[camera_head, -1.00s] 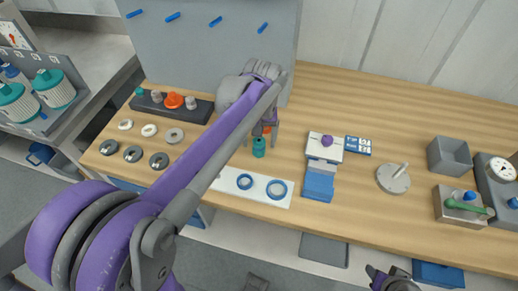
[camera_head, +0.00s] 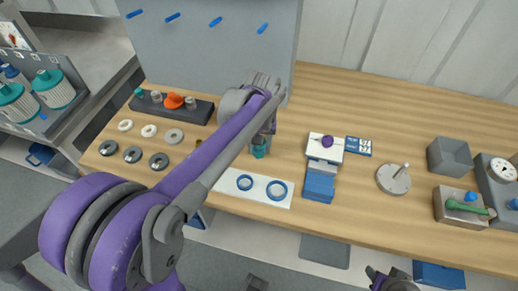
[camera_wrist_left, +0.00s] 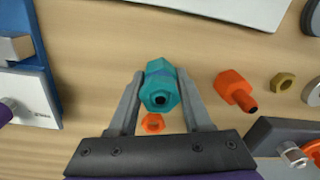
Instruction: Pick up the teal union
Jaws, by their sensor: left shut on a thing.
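The teal union (camera_wrist_left: 158,88) is between the two fingers of my left gripper (camera_wrist_left: 160,92) in the left wrist view, with a finger against each side. The gripper is shut on it. In the head view the union (camera_head: 259,150) shows just below my left gripper (camera_head: 262,142), over the wooden table, behind the white plate with blue rings. I cannot tell whether it touches the table. My right gripper (camera_head: 388,281) shows only in part at the bottom edge, and its jaws are unclear.
An orange fitting (camera_wrist_left: 233,88), a small orange nut (camera_wrist_left: 153,123) and a brass nut (camera_wrist_left: 283,82) lie close by. A dark rack (camera_head: 175,108) with several fittings stands left. The white plate (camera_head: 226,184) lies in front. Table between the blue-and-white device (camera_head: 320,183) and grey disc (camera_head: 393,179) is clear.

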